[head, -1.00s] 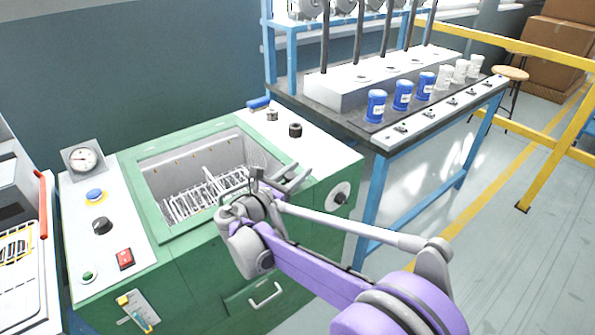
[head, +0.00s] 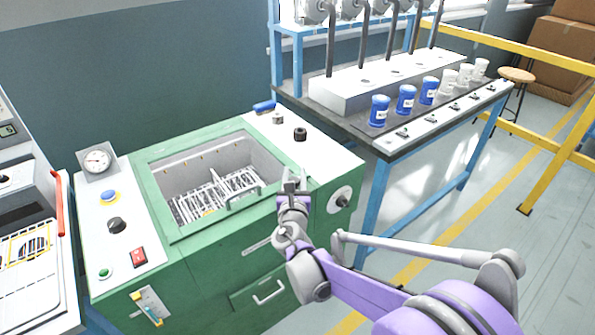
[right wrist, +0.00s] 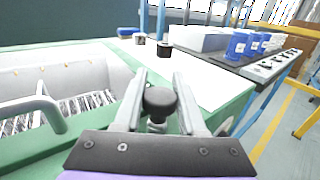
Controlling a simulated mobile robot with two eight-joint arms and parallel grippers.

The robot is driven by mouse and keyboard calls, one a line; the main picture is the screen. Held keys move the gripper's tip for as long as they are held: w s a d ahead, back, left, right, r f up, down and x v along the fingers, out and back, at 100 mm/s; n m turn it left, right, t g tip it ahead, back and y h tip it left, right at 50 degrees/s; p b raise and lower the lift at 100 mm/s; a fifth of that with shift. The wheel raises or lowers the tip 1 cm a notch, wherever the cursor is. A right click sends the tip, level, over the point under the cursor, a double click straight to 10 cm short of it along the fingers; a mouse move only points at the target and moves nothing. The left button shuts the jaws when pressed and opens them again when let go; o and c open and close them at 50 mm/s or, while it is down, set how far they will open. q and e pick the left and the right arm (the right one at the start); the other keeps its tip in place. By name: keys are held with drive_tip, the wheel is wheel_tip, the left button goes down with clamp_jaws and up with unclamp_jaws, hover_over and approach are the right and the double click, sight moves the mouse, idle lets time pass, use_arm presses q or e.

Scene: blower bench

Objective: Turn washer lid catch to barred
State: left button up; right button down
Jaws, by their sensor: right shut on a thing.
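The green washer (head: 215,245) stands in the middle of the head view, with a wire rack (head: 215,193) inside its tub. A grey lid handle (head: 243,198) spans the tub's front right; it also shows in the right wrist view (right wrist: 35,108). My right gripper (head: 293,183) is at the washer's front right rim. In the right wrist view its fingers (right wrist: 158,98) stand on both sides of a black-topped catch knob (right wrist: 160,101) and are shut on it. The gripper hides this knob in the head view. The catch's setting cannot be read. My left gripper is out of view.
A gauge (head: 97,160) and buttons are at left. A bench with blue jars (head: 380,111) stands behind right.

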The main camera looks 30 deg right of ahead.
drive_tip(key=shift+w+a+n+t+y+p, duration=0.15)
drive_tip(key=shift+n+t+y+p, duration=0.5)
drive_tip(key=shift+y, duration=0.35)
drive_tip(key=c, duration=0.5)
unclamp_jaws()
drive_tip(key=v, duration=1.1)
